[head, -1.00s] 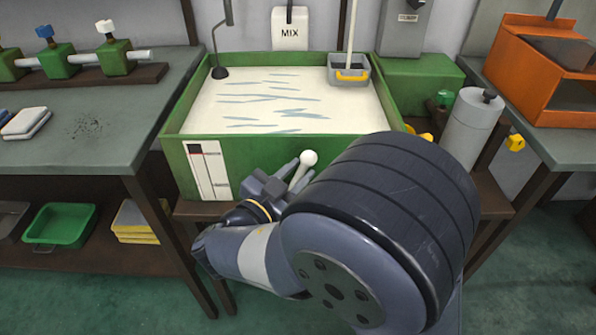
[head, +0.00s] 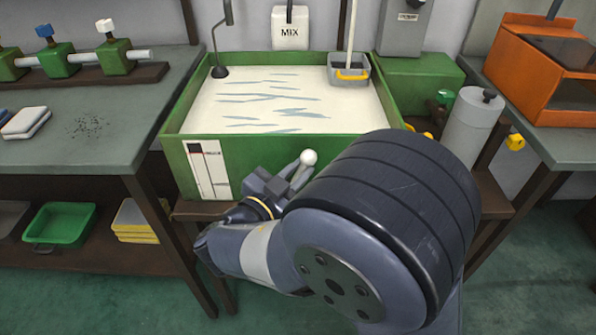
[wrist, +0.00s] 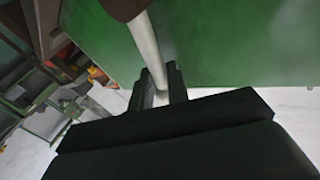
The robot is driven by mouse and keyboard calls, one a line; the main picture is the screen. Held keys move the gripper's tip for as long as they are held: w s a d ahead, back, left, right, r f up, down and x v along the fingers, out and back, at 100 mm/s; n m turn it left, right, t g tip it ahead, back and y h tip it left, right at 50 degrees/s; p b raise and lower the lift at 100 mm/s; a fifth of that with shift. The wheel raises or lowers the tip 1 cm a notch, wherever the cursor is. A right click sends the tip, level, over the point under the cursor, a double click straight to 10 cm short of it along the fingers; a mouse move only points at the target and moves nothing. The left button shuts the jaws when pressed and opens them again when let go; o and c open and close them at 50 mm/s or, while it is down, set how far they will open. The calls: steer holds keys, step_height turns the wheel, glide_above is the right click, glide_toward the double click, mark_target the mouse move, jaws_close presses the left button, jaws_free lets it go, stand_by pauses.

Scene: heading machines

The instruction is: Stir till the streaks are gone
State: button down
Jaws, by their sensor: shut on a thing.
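A green tank (head: 255,157) stands in the middle of the head view, full of cream-white liquid (head: 215,97). Several grey-blue streaks (head: 262,97) lie across its surface. A white lever with a ball knob (head: 308,157) is at the tank's front wall. My gripper (head: 290,177) is shut on the lever, just below the knob. In the wrist view the white shaft (wrist: 145,42) passes between my two fingers (wrist: 163,84). The lever's lower part is hidden by my arm in the head view.
A bent dark pipe (head: 220,45) reaches into the liquid. A grey cylinder (head: 472,128) stands right of the tank.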

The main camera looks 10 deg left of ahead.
steer(key=shift+f, duration=0.1)
steer(key=shift+a+f+b, duration=0.1)
steer(key=shift+a+b, duration=0.1)
steer(key=shift+b, duration=0.9)
steer(key=shift+n+b, duration=0.3)
steer(key=shift+a+r+t, duration=0.1)
steer(key=shift+r+t, duration=0.1)
steer(key=shift+t, duration=0.1)
steer(key=c, duration=1.6)
jaws_free()
steer(key=shift+c, duration=0.2)
steer(key=shift+s, duration=0.1)
steer(key=v, duration=1)
steer(key=shift+s+a, duration=0.15)
steer(key=shift+s, duration=0.2)
